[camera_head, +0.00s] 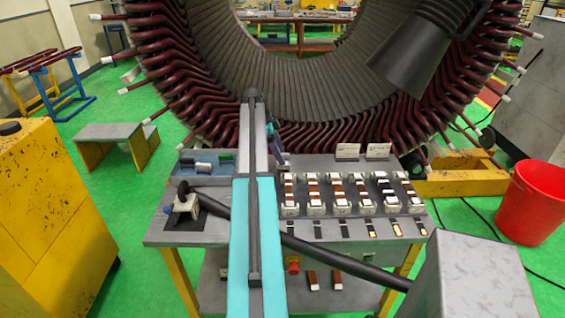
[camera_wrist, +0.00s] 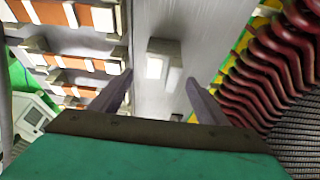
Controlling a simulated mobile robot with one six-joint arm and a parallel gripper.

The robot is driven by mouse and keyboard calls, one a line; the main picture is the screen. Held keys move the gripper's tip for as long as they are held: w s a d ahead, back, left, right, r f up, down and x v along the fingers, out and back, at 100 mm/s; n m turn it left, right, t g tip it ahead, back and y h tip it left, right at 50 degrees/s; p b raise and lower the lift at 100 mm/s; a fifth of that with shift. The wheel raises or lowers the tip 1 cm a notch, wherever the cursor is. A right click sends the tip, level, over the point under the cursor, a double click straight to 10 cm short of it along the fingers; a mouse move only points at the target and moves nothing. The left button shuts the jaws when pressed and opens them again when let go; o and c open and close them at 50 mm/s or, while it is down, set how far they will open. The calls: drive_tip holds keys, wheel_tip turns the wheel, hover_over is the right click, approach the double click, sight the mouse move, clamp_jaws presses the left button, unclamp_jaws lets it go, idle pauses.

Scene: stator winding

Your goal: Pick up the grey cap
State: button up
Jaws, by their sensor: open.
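My gripper (camera_wrist: 157,92) is open, with its two fingers apart and nothing held between them. In the head view only part of it (camera_head: 279,157) shows beside my arm, above the back of the worktable. In the wrist view a small grey block (camera_wrist: 163,58) with a bright white face stands on the grey surface ahead of the fingertips, apart from them. I cannot tell whether this block is the grey cap. No other thing is clearly the grey cap, and my arm hides part of the table.
A shallow tray (camera_head: 187,178) with small parts lies on the left. The large stator (camera_head: 160,60) with dark red coils rises close behind. A red bucket (camera_head: 535,205) stands right.

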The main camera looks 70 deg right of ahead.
drive_tip(key=shift+p+x, duration=0.6)
drive_tip(key=shift+x, duration=1.1)
drive_tip(key=c, duration=1.2)
drive_tip(key=shift+r, duration=0.1)
wheel_tip(320, 180, up, 10)
drive_tip(key=b, duration=0.3)
drive_tip(key=shift+w, duration=0.1)
